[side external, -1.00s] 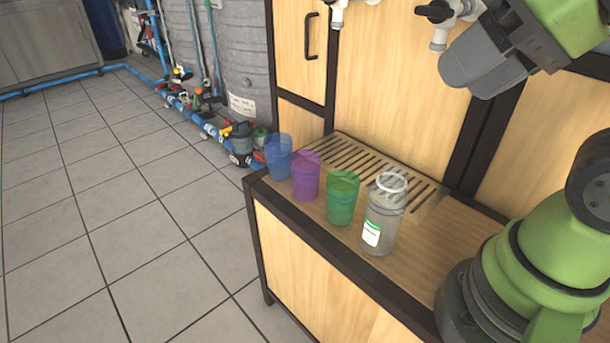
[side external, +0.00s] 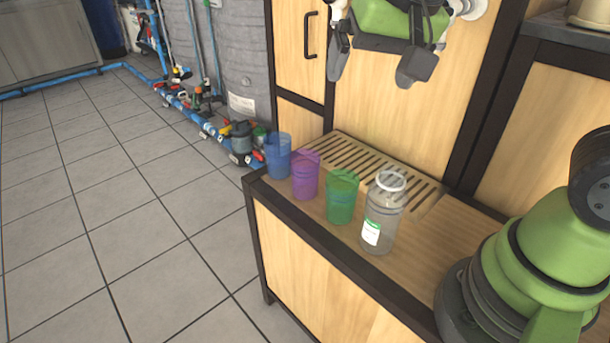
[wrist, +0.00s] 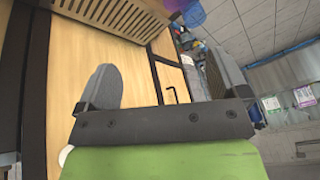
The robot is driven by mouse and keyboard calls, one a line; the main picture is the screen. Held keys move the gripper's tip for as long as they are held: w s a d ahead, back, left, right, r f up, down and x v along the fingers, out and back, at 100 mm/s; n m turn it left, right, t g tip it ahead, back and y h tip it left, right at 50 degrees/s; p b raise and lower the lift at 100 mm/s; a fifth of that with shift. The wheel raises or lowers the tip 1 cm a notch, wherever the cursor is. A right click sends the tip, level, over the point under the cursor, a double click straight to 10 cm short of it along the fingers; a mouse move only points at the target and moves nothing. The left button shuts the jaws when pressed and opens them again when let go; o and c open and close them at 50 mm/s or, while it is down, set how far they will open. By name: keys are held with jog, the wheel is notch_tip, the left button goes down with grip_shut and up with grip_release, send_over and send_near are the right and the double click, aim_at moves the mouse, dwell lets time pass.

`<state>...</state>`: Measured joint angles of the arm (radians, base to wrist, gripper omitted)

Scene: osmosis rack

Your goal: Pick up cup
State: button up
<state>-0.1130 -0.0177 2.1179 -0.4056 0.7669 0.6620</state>
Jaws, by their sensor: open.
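A blue cup (side external: 278,156), a purple cup (side external: 305,175) and a green cup (side external: 341,197) stand upright in a slanted row on the wooden counter in the side external view. My gripper (side external: 372,78) is open and empty, above and behind the cups, in front of the wooden panel. In the wrist view its two fingers (wrist: 160,85) are spread wide with nothing between them. A blue cup (wrist: 194,14) and part of a purple one show at the top of the wrist view. The green cup cannot be made out there.
A clear bottle (side external: 383,215) with a white rim stands right of the green cup. A slatted drain grate (side external: 385,170) lies behind the cups, and the counter's dark edge (side external: 330,245) runs in front. Blue pipes (side external: 205,125) and a grey tank stand at the left.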

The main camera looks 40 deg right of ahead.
jog(key=w+a+f+m+g+h, duration=0.1)
jog(key=w+f, duration=0.7)
send_over(305, 166)
notch_tip(305, 166, down, 5)
jog(key=shift+h, duration=0.5)
jog(key=f, duration=0.4)
jog(key=shift+w+d+f, duration=0.25)
jog(key=shift+f, duration=0.1)
jog(key=shift+x, duration=3)
jog(key=shift+s, duration=0.1)
jog(key=c, duration=1)
